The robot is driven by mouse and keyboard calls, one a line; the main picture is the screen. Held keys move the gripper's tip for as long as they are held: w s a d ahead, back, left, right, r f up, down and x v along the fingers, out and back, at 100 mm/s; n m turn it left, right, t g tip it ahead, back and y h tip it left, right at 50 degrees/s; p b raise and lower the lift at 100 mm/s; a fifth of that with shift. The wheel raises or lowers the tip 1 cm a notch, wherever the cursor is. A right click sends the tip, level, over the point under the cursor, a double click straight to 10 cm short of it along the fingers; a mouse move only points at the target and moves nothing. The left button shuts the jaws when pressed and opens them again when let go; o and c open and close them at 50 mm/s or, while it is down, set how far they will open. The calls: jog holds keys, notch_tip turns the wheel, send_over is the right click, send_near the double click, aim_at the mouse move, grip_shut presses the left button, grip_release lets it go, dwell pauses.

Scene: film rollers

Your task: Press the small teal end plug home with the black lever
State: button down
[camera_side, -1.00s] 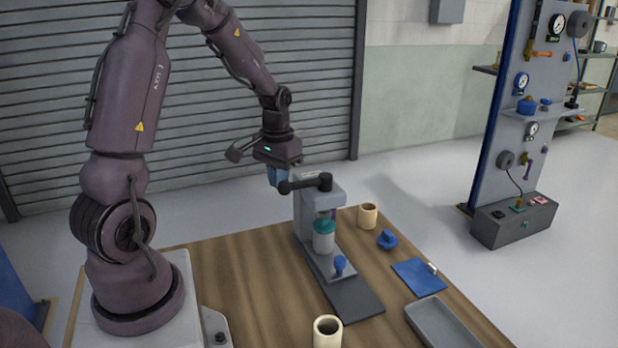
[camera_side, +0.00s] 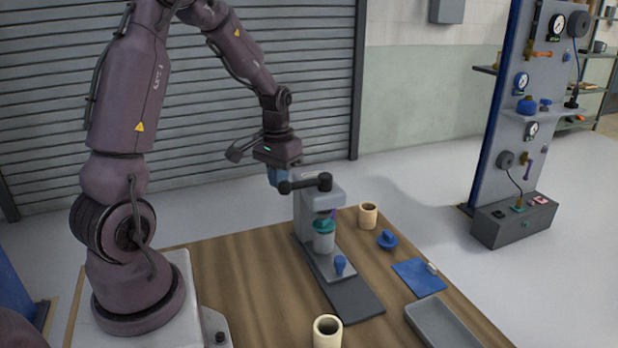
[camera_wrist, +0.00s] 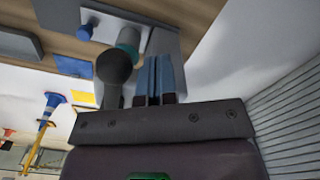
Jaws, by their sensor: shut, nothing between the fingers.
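The teal end plug (camera_side: 324,225) is at the top of a grey roller (camera_side: 324,243) standing upright under the press. It also shows partly in the wrist view (camera_wrist: 129,41), behind the knob. How deep it sits is unclear.
A blue peg (camera_side: 340,264) stands on the press base. Cream cups (camera_side: 367,216) (camera_side: 327,332), a blue knobbed part (camera_side: 387,239), a blue mat (camera_side: 419,277) and a grey tray (camera_side: 442,325) are around it. The table's left middle (camera_side: 235,270) is clear.

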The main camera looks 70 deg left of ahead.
aim_at(285, 188)
jog(key=shift+d, duration=0.15)
jog(key=shift+s+d, duration=0.2)
jog(key=shift+d, duration=2.3)
